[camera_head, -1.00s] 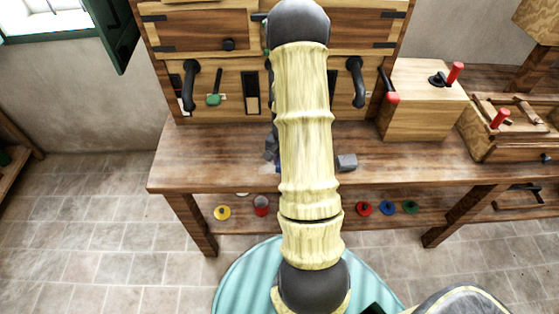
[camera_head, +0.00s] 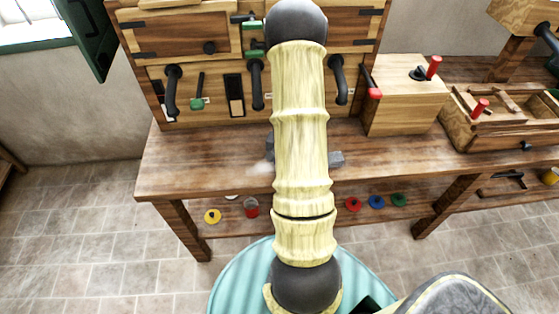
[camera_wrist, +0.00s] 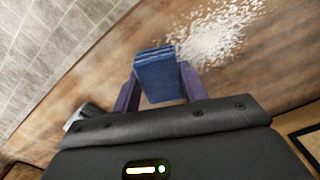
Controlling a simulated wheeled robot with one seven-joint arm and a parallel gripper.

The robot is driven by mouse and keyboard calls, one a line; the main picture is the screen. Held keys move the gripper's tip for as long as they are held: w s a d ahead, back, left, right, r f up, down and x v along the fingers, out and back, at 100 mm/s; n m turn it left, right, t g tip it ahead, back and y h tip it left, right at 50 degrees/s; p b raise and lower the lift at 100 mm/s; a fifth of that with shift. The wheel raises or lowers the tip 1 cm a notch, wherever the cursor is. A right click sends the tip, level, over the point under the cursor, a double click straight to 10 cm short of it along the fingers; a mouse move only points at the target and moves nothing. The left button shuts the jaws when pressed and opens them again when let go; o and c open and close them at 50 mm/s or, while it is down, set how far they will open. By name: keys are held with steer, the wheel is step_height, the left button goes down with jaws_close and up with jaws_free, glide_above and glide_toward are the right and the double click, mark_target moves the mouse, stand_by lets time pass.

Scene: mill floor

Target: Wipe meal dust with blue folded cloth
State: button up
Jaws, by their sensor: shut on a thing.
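My gripper (camera_wrist: 155,92) is shut on the blue folded cloth (camera_wrist: 158,78), held between its two purple fingers in the wrist view. The meal dust (camera_wrist: 213,38) is a pale, speckled patch on the brown wooden bench (camera_wrist: 120,55). It lies just beyond and to the right of the cloth in that view. I cannot tell whether the cloth touches the bench. In the head view, the dust shows as a faint white smudge (camera_head: 262,167) left of my arm. My arm hides the cloth and most of my gripper there.
A small grey block (camera_head: 336,159) sits on the bench right of my arm. A wooden box with a red-knobbed crank (camera_head: 405,100) stands farther right. A panel with black handles (camera_head: 172,90) rises behind. The bench's left part is clear. Coloured round pieces (camera_head: 376,202) lie on the lower shelf.

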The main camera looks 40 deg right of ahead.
mark_target(255, 170)
steer(key=shift+s+d+f, duration=0.15)
steer(key=shift+s+d, duration=0.2)
steer(key=shift+d, duration=0.05)
stand_by(0.4)
steer(key=shift+w+a+r+p, duration=0.15)
steer(key=shift+w+a+p, duration=0.1)
steer(key=shift+w+a, duration=0.4)
steer(key=shift+w+a+r+p, duration=0.15)
steer(key=shift+w+a, duration=0.25)
steer(key=shift+a, duration=0.4)
steer(key=shift+w+a, duration=0.1)
steer(key=shift+w+a+f, duration=0.1)
steer(key=shift+w+a, duration=0.4)
steer(key=shift+a, duration=0.25)
steer(key=shift+w+a+f, duration=0.1)
steer(key=shift+w+a, duration=0.35)
steer(key=shift+a, duration=0.25)
steer(key=shift+a, duration=0.1)
steer(key=shift+w+a+r+p, duration=0.1)
steer(key=shift+w+a+p, duration=0.2)
steer(key=shift+w+a, duration=0.3)
steer(key=shift+w+a+p, duration=0.25)
steer(key=shift+w+a, duration=0.15)
steer(key=shift+a, duration=0.4)
